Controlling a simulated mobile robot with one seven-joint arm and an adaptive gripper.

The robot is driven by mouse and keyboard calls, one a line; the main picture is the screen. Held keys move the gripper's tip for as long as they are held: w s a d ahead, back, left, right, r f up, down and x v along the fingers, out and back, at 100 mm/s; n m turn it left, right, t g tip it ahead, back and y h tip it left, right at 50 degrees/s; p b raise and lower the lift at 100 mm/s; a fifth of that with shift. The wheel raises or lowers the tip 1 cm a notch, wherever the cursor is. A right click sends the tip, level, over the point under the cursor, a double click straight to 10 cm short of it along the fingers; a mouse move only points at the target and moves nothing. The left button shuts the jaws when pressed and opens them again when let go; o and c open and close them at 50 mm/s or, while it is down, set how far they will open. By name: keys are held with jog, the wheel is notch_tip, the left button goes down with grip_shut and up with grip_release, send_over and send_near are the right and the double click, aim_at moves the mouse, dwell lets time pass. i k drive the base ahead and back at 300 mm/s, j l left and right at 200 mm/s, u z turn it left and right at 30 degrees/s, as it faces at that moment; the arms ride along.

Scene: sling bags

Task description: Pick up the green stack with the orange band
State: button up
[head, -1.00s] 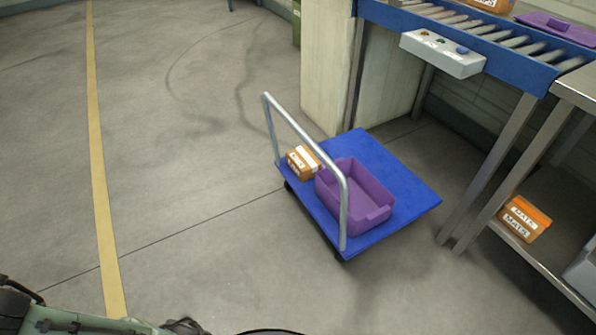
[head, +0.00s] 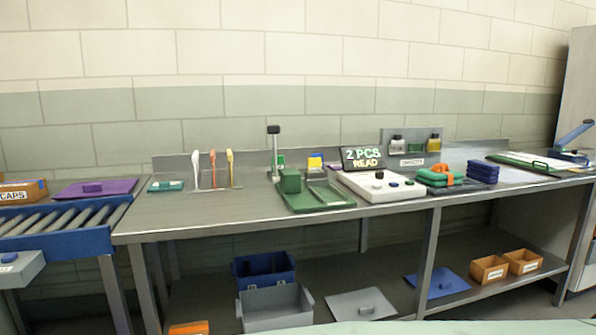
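The green stack with the orange band (head: 432,178) lies on the metal workbench (head: 240,205), right of the middle in the head view. The orange band wraps over its right part. It seems to rest on a dark base whose shape is too small to tell. Nothing holds it. My gripper is not in view.
A dark blue stack (head: 483,171) stands close to its right. A white device (head: 383,187) with knobs and a lit sign (head: 362,158) stands to its left. Small bottles (head: 433,143) are on a shelf behind. Bins stand on the lower shelf.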

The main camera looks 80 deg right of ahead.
aim_at(441, 174)
jog(key=z, duration=3.45)
jog(key=i+j+z, duration=0.1)
jog(key=i+z, duration=0.15)
jog(key=i, duration=0.25)
jog(key=i+j+z, duration=0.15)
jog(key=i+z, duration=0.15)
jog(key=i, duration=0.2)
jog(key=i+j+z, duration=0.25)
jog(key=i, duration=0.25)
jog(key=i+j+z, duration=0.3)
jog(key=i+j, duration=0.1)
jog(key=i, duration=0.05)
